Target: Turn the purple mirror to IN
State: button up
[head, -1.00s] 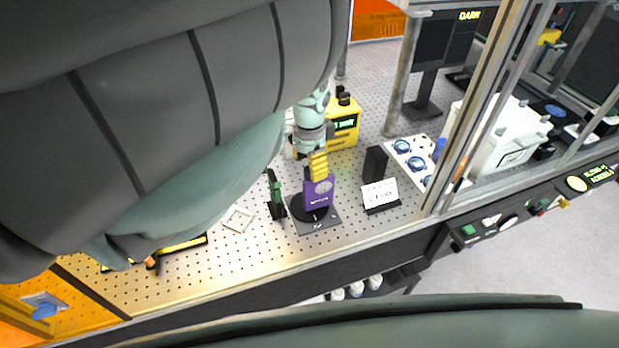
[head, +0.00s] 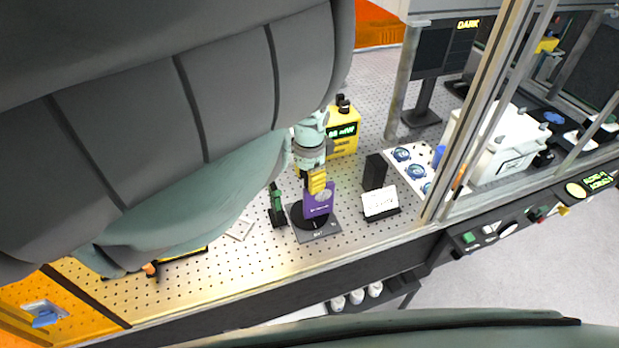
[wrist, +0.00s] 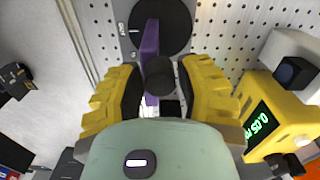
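The purple mirror (head: 319,203) stands upright on a black round turntable (head: 308,218) set in a grey square base (head: 326,229) with small white marks that I cannot read for sure. In the wrist view the mirror (wrist: 150,42) is seen edge-on above the black disc (wrist: 170,22). A dark round knob (wrist: 160,77) shows at its near end. My gripper (head: 317,183) is at the top of the mirror. In the wrist view its yellow fingers (wrist: 160,92) stand on either side of the mirror and knob, apart, with narrow gaps showing.
A yellow box with a green display (head: 344,130) stands behind the mirror. A green post mount (head: 277,206) is close on the left. A black block (head: 374,172) and a white card (head: 380,203) are on the right. The perforated table's front edge is bare.

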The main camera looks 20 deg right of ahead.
grip_shut()
jog(key=shift+n, duration=0.3)
jog(key=n+p, duration=0.1)
jog(key=n, duration=0.3)
jog(key=shift+r+p, duration=0.1)
jog(key=shift+p, duration=0.2)
jog(key=shift+n+p, duration=0.75)
jog(key=shift+n, duration=1.45)
jog(key=shift+w, duration=0.1)
jog(key=shift+o, duration=2.4)
grip_release()
